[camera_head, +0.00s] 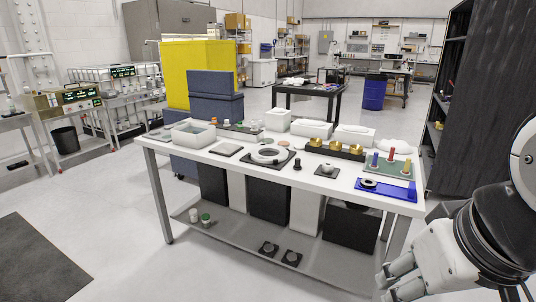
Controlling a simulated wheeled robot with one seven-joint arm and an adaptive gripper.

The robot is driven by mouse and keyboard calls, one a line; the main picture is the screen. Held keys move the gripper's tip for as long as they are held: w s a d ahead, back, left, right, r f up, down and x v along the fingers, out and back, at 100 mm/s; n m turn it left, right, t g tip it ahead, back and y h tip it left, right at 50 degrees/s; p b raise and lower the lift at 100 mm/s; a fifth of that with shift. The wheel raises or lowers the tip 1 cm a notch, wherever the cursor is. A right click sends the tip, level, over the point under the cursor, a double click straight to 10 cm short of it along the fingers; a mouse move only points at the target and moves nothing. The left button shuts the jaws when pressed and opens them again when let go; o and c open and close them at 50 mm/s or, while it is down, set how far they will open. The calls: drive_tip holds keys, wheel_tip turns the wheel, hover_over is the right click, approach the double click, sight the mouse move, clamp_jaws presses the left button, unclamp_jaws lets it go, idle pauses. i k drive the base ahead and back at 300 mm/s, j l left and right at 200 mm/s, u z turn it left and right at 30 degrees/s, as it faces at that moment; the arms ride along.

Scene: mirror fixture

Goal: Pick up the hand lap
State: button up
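A white table (215,165) stands in front of me with many small parts on its top. I cannot tell for sure which one is the hand lap. A small black knobbed piece (297,164) stands upright near the front middle. A dark square plate with a round grey piece (327,171) lies to its right. My gripper (384,285) is at the bottom right, beyond the table's right front corner. Its fingers look apart, with nothing seen between them, and it touches none of these parts.
A blue tray (397,193) and a green board with coloured pegs (373,168) lie at the right end. A black block with brass cups (346,151) and white boxes (311,128) stand at the back. A lower shelf (235,236) holds small parts. A dark cabinet (480,100) rises at right.

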sight(297, 166)
drive_tip(key=i+l, duration=0.1)
drive_tip(key=i, duration=0.45)
drive_tip(key=i+l+u, duration=0.1)
drive_tip(key=i, duration=0.45)
drive_tip(key=i+l, duration=0.15)
drive_tip(key=i, duration=0.35)
drive_tip(key=i+l+u, duration=0.1)
drive_tip(key=i, duration=0.45)
